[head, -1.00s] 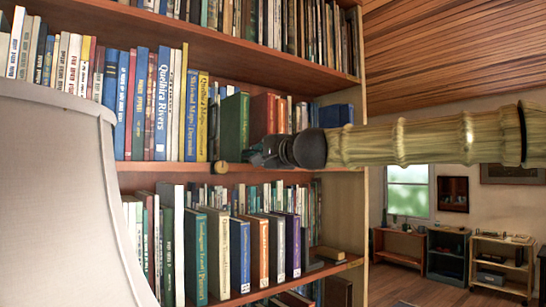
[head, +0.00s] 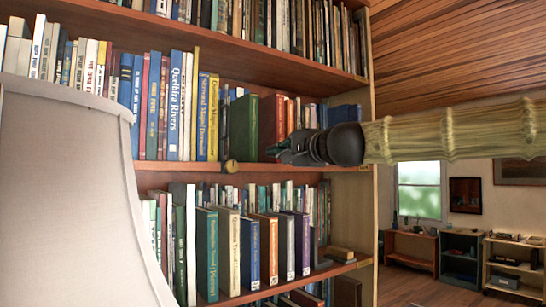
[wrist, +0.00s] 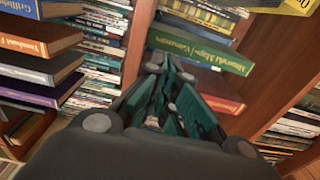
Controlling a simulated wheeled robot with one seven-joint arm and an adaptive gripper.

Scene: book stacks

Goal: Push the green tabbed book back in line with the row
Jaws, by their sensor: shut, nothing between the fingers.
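The green book (head: 241,128) stands upright on the middle shelf in the head view, its broad cover showing and its front standing out from the thinner books to its left. No tab can be made out on it. In the wrist view a green book with yellow lettering (wrist: 200,47) shows beyond the fingers. My gripper (head: 270,152) is shut and empty, pointing left, just right of the green book's lower part and in front of the red book (head: 270,118). In the wrist view its fingertips (wrist: 165,62) appear close to the green book; contact cannot be told.
A pale lampshade (head: 75,200) fills the lower left. A round brownish knob (head: 231,167) sits at the shelf edge below the green book. Books on the lower shelf (head: 265,295) stand beneath my gripper. Open room lies right of the bookcase.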

